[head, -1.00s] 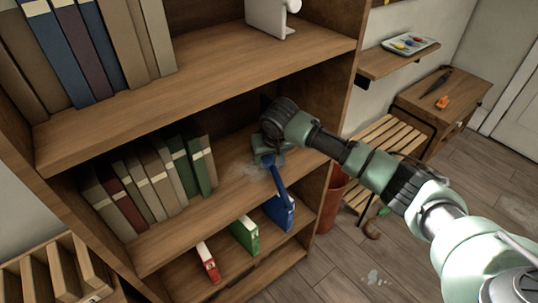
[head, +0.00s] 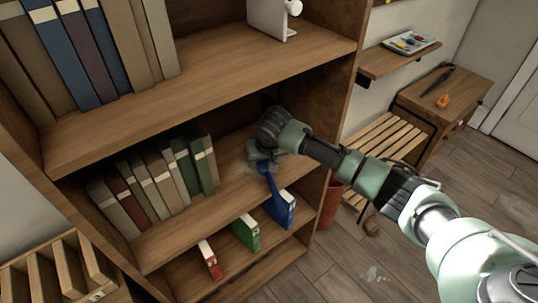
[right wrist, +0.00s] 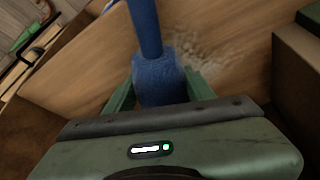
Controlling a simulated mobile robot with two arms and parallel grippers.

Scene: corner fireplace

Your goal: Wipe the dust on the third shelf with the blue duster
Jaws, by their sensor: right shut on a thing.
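The blue duster (head: 271,184) is held in my right gripper (head: 260,158), which is shut on it over the middle shelf (head: 188,217). In the right wrist view the duster (right wrist: 158,75) sits between the green fingers, its handle running up the picture. A pale, speckled dust patch (right wrist: 205,50) lies on the wood just beside it. In the head view a faint greyish patch (head: 236,168) shows left of the gripper. The gripper hides part of the shelf. I cannot tell if the duster touches the wood. My left gripper is not in view.
A row of books (head: 155,180) stands on the shelf left of the gripper. Red, green (head: 246,234) and blue binders stand on the shelf below. The bookcase's right side panel (head: 339,130) is close to my right arm. A slatted bench (head: 385,143) stands beyond it.

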